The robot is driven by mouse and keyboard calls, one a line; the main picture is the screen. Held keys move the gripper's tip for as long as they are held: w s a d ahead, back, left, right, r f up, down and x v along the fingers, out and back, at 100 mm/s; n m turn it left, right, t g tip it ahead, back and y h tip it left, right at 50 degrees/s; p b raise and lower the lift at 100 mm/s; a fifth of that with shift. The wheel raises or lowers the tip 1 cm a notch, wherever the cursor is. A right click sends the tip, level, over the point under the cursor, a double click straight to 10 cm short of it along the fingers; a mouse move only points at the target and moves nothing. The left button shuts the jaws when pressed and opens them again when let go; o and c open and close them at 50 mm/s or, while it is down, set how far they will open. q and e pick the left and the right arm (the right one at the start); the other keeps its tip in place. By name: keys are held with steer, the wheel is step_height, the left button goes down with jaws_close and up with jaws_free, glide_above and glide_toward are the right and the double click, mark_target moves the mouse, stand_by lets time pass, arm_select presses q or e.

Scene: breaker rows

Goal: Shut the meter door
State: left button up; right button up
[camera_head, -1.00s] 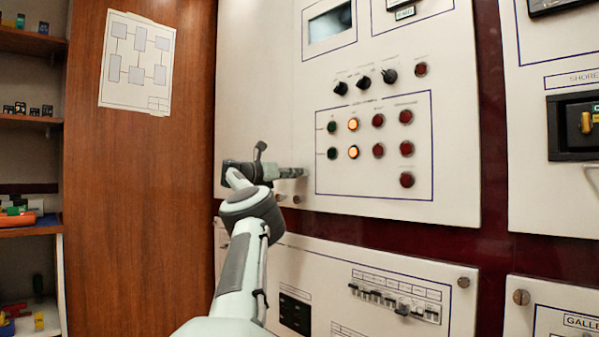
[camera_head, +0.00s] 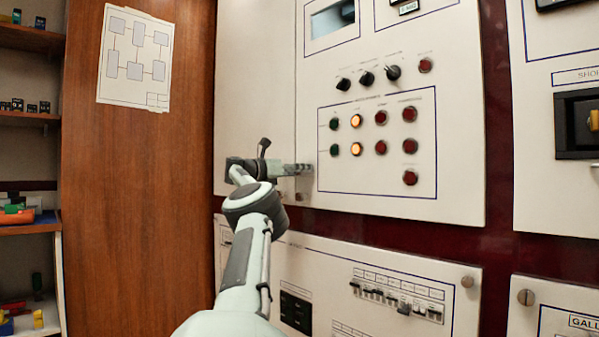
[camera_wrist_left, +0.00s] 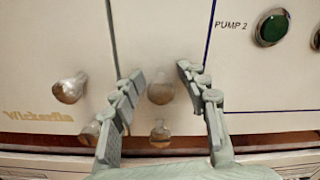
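The meter door appears to be the plain white panel (camera_head: 255,80) at the left of the upper board in the head view. A thin vertical seam divides it from the control panel (camera_head: 460,150). It looks about flush, but I cannot tell if a small gap remains. In the left wrist view the door (camera_wrist_left: 45,40) has a round metal knob (camera_wrist_left: 70,89) and gold lettering. My left gripper (camera_head: 304,168) is in front of the panel's lower part, near the seam. In the wrist view its fingers (camera_wrist_left: 160,88) are apart and empty, with another knob behind them. My right gripper is not in view.
Round lamps (camera_head: 356,121) and black rotary knobs (camera_head: 367,78) are on the control panel to the right. A lower white panel (camera_head: 400,265) carries a row of breakers. A wooden wall (camera_head: 140,200) and open shelves (camera_head: 30,120) stand at the left.

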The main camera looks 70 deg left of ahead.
arm_select(q)
steer(key=v, duration=1.2)
stand_by(0.6)
